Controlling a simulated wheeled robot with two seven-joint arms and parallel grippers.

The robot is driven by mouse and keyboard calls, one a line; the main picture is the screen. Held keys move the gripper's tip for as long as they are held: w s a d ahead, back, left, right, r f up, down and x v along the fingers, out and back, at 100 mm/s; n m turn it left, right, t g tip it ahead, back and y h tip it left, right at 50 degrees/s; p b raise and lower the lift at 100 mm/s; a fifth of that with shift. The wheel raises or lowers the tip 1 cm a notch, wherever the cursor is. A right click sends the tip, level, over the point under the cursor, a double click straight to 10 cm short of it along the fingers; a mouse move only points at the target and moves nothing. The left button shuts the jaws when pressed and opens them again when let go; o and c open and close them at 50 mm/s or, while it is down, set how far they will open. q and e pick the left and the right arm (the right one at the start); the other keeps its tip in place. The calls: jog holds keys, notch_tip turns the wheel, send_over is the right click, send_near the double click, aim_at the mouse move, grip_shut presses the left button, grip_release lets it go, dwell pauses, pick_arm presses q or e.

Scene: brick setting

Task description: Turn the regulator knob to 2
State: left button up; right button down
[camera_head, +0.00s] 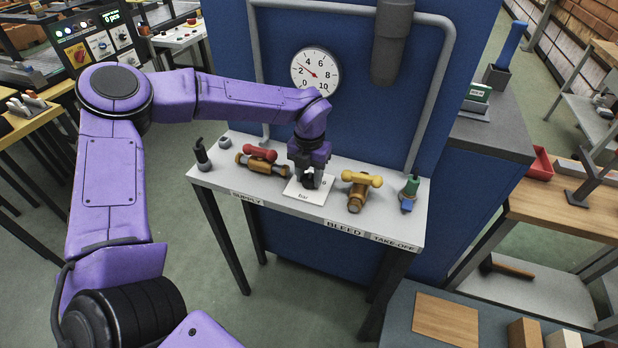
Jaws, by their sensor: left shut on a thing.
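My left gripper (311,181) points down and is shut on the dark regulator knob (307,182). The knob is mostly hidden by the fingers, so its pointer cannot be read. It sits on a white plate (307,195) marked "bar", whose scale is largely covered. A round white gauge (316,71) numbered 0 to 10 hangs on the blue panel above. Its red needle points up and left, between about 2 and 4. My right gripper is not in view.
On the grey bench (232,177), a red-handled valve (258,159) stands left of the knob and a yellow-handled valve (360,188) right of it. A green-topped take-off fitting (409,193) is at the right end. The blue panel (350,115) rises close behind.

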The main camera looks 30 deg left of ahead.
aim_at(310, 178)
pick_arm(q)
jog(key=shift+n+b, duration=0.3)
jog(key=shift+n, duration=0.4)
jog(key=o, duration=1.1)
jog(key=shift+c, duration=0.2)
notch_tip(310, 178, up, 11)
jog(key=b, duration=0.1)
jog(key=shift+f, duration=0.2)
